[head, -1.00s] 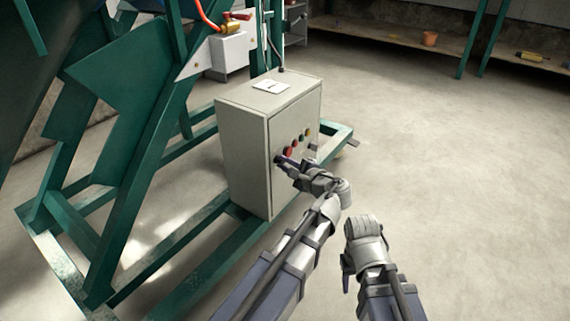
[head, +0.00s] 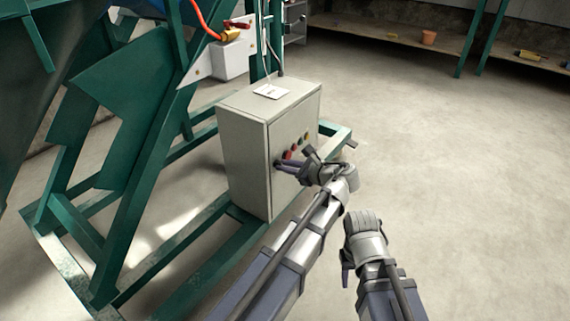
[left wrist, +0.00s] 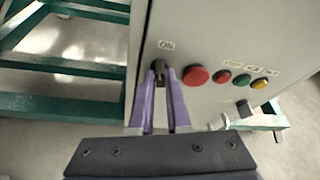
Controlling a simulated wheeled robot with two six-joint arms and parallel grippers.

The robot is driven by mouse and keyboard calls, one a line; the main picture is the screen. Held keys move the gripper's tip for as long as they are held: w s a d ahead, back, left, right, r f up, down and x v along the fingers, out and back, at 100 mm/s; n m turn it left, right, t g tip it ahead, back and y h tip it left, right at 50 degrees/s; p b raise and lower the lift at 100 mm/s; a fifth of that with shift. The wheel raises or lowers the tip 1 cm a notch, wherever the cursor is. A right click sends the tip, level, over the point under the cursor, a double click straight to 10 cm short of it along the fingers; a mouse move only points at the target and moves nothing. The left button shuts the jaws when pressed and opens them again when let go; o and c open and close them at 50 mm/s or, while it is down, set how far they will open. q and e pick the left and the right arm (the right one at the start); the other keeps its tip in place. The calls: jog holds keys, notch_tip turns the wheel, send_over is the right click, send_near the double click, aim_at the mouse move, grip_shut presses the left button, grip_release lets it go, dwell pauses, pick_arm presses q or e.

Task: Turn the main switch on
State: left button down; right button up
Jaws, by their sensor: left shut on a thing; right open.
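The grey control box (head: 245,150) stands on the green frame, with its button panel facing right in the head view. In the left wrist view the main switch (left wrist: 158,68), a small black knob, sits under a label reading ON, left of a large red button (left wrist: 196,75). My left gripper (left wrist: 160,78) is shut on the knob, one purple finger on each side of it. In the head view the left gripper (head: 279,163) is against the panel, and the arm covers part of it. My right gripper (head: 347,268) is open, low and away from the box.
A row of small red, green and yellow buttons (left wrist: 241,80) lies right of the large red button, with a dark knob (left wrist: 244,108) below. Green frame beams (head: 180,265) surround the box base. The floor (head: 460,180) to the right is clear.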

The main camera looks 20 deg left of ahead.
pick_arm(q)
jog(key=shift+w+m+g, duration=0.15)
jog(key=shift+m+g, duration=0.65)
jog(key=shift+m, duration=0.4)
jog(key=c, duration=0.9)
grip_release()
